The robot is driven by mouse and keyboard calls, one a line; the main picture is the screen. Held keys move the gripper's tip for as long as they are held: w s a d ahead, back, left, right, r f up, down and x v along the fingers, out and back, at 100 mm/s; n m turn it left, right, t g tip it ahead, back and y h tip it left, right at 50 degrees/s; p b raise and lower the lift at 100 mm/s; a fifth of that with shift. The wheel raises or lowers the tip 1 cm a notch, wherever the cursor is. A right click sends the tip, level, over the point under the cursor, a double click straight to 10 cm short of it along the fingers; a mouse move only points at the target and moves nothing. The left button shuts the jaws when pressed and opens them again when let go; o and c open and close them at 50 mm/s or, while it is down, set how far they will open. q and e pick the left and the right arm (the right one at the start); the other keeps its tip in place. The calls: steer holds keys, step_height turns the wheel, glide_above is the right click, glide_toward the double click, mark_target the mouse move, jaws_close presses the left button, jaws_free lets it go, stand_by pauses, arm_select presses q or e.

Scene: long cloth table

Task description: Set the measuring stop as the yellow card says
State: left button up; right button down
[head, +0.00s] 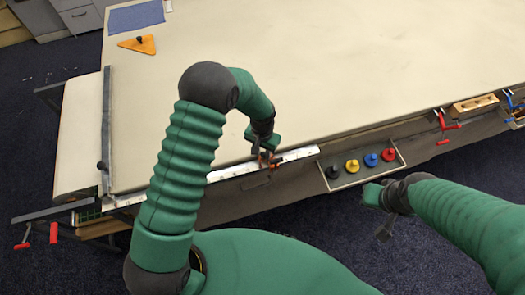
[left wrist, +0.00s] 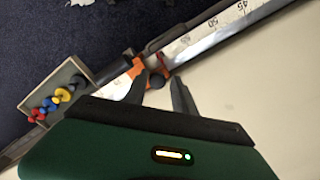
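The measuring stop is an orange piece (head: 266,160) on the white ruler strip (head: 232,171) along the table's near edge. In the left wrist view the orange stop (left wrist: 136,68) has a dark round knob (left wrist: 157,81), and the ruler (left wrist: 195,38) shows 45 and 50 beyond it. My left gripper (head: 264,152) is at the stop. Its fingers (left wrist: 158,82) are apart, with the knob between their tips; contact is not clear. My right gripper (head: 385,229) hangs off the table's near side, away from the ruler; its finger gap is unclear. I see no yellow card.
A tray (head: 343,183) with black, yellow, red and blue knobbed pieces hangs at the near edge. A grey bar (head: 106,130) crosses the table's left end. An orange triangle (head: 138,44) and blue-grey mat (head: 136,16) lie far left. The table middle is clear.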

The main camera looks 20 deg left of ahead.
arm_select(q)
steer(key=shift+w, duration=0.15)
steer(key=c, duration=0.5)
steer(key=shift+d, duration=0.15)
jaws_close()
steer(key=shift+d, duration=0.2)
steer(key=shift+w+a+r, duration=0.1)
steer(key=shift+a, duration=0.1)
steer(key=shift+w+r, duration=0.1)
